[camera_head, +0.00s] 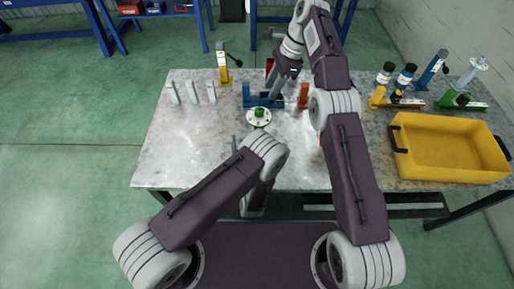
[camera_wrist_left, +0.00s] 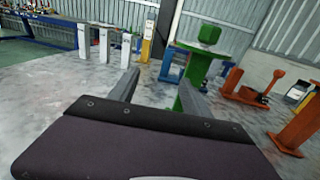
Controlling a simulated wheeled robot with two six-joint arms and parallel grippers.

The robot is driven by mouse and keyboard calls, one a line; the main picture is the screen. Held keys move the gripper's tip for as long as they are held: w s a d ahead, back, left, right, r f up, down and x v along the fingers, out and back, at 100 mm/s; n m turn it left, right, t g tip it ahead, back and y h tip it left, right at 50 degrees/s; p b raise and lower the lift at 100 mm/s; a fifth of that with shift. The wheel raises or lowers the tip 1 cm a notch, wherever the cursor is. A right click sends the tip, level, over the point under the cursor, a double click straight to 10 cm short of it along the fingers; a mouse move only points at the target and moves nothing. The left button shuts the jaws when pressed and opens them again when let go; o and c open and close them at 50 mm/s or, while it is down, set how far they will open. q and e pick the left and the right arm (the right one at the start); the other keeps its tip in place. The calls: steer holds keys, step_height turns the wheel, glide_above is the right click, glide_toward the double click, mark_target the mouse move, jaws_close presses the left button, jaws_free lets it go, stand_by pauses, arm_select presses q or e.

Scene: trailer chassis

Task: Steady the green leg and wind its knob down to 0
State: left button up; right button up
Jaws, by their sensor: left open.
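The green leg has a green knob (camera_head: 259,112) on a pale round disc (camera_head: 258,121) with a green middle, near the middle of the table. In the left wrist view the green leg (camera_wrist_left: 196,68) stands upright, with a flat green top and a green block-like knob (camera_wrist_left: 208,34). My left gripper (camera_wrist_left: 155,92) is open and empty, with the leg a little beyond its fingers. In the head view my left arm hides most of that gripper. My right gripper (camera_head: 274,90) points down behind the leg, close to a blue stand (camera_head: 250,97); its fingers are too small to read.
Orange parts (camera_head: 303,96) stand right of the leg. Three pale posts (camera_head: 192,92) and a yellow stand (camera_head: 223,70) are at the back left. A yellow crate (camera_head: 450,178) and more stands fill the right side. The table's front left is clear.

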arm_select(q)
steer(key=d+h, duration=0.1)
steer(key=s+d+f+m+h, duration=0.1)
steer(key=d+f+m+h, duration=0.1)
steer(key=d, duration=0.1)
steer(key=shift+s+d+h, duration=0.1)
steer(key=shift+s+h, duration=0.05)
steer(key=shift+h, duration=0.15)
steer(key=shift+s+d, duration=0.3)
steer(key=w, duration=0.9)
steer(key=shift+w+d, duration=0.15)
steer(key=shift+d, duration=0.1)
